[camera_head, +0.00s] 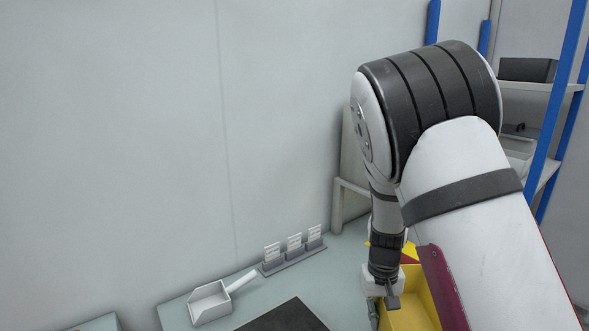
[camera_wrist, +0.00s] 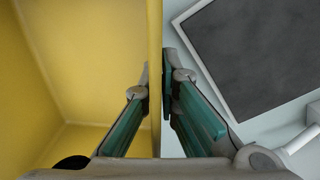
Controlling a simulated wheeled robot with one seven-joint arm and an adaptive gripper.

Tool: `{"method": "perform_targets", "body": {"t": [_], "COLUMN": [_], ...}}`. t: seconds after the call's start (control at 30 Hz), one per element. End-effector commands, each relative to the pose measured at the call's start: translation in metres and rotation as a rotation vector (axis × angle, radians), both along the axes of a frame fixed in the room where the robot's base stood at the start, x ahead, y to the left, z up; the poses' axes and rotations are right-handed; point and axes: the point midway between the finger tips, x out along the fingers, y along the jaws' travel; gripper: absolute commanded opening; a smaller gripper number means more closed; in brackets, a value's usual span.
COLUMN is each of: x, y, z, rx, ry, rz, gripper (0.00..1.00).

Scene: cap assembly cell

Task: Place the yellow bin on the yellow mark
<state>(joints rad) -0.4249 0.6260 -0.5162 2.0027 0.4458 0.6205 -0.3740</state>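The yellow bin (camera_head: 415,305) is at the lower right of the head view, partly hidden by my arm and cut off by the bottom edge. In the wrist view, the inside of the yellow bin (camera_wrist: 85,60) fills the left half. My gripper (camera_wrist: 155,85) straddles the bin's upright wall, with one finger inside and one outside, both tips close against it. It looks shut on this wall. In the head view my gripper (camera_head: 383,300) points down at the bin's left side. A small yellow patch (camera_head: 374,244) shows behind the wrist; I cannot tell whether it is the mark.
A dark panel (camera_head: 285,318) lies left of the bin; its light border shows in the wrist view (camera_wrist: 215,98). A white scoop (camera_head: 210,303) and a card holder (camera_head: 294,260) sit near the wall. A red patch (camera_head: 410,251) is behind the bin. A blue-post shelf (camera_head: 545,87) stands right.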

Motion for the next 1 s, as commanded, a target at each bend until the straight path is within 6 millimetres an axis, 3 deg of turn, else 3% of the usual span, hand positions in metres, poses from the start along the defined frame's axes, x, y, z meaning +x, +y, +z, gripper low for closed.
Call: {"method": "perform_targets", "body": {"t": [0.57, 0.67, 0.77, 1.0], "x": [-0.001, -0.008, -0.022, -0.087], "y": [0.005, 0.021, 0.052, 0.145], "z": [-0.001, -0.004, -0.011, -0.032], "rx": [0.000, -0.002, -0.006, -0.020], "ry": [-0.003, 0.001, 0.006, 0.011], "rz": [0.010, 0.041, 0.099, 0.316], "gripper": [0.00, 0.00, 0.00, 0.00]}}
